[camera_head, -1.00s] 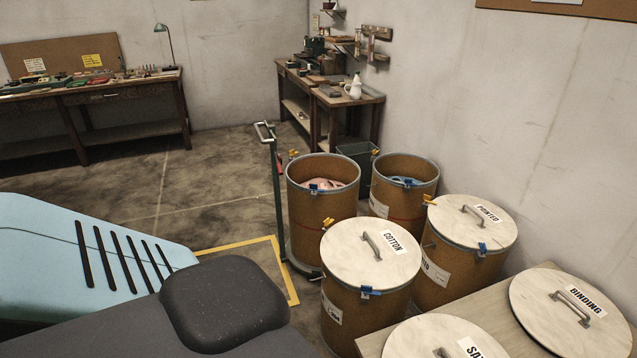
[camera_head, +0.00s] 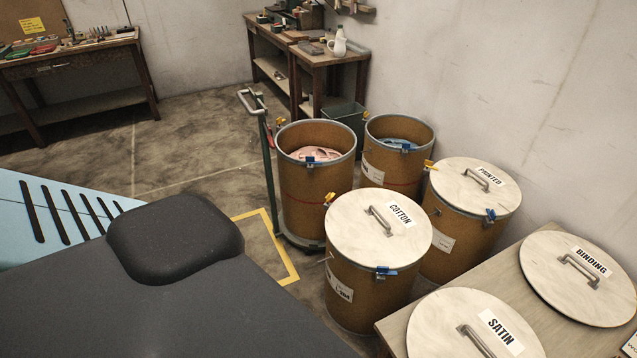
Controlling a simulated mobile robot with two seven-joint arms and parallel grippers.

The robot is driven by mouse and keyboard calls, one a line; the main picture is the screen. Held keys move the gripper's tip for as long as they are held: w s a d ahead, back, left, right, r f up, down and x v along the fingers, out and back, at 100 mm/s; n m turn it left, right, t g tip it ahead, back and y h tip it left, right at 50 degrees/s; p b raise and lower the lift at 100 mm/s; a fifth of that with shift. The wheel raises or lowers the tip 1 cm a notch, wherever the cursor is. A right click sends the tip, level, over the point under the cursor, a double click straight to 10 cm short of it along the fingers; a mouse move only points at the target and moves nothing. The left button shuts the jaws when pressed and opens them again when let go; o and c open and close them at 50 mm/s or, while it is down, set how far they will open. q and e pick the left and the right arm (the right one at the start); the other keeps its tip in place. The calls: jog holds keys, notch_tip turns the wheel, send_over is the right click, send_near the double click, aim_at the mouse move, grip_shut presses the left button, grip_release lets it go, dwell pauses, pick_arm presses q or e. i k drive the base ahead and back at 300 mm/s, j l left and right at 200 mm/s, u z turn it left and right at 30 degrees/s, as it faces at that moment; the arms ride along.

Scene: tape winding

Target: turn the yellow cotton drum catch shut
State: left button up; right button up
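The cotton drum (camera_head: 352,295) is a brown drum with a pale round lid (camera_head: 365,230) labelled COTTON, seated on its top. A yellow catch (camera_head: 329,197) shows at the far left of its rim, sticking up at an angle. A blue catch (camera_head: 385,272) sits at the near right of the same rim. The yellow catch is small here, and I cannot tell its exact turn. Neither of my grippers is in view.
The printed drum (camera_head: 455,240) stands lidded behind, with its own yellow catch. Two open drums (camera_head: 315,190) hold pink and blue cloth. SATIN (camera_head: 455,330) and BINDING (camera_head: 560,290) lids lie on a table at right. A green-handled trolley (camera_head: 267,165) stands left of the drums.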

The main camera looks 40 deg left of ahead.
aim_at(328, 198)
jog(key=j, duration=2.1)
jog(key=i, duration=0.05)
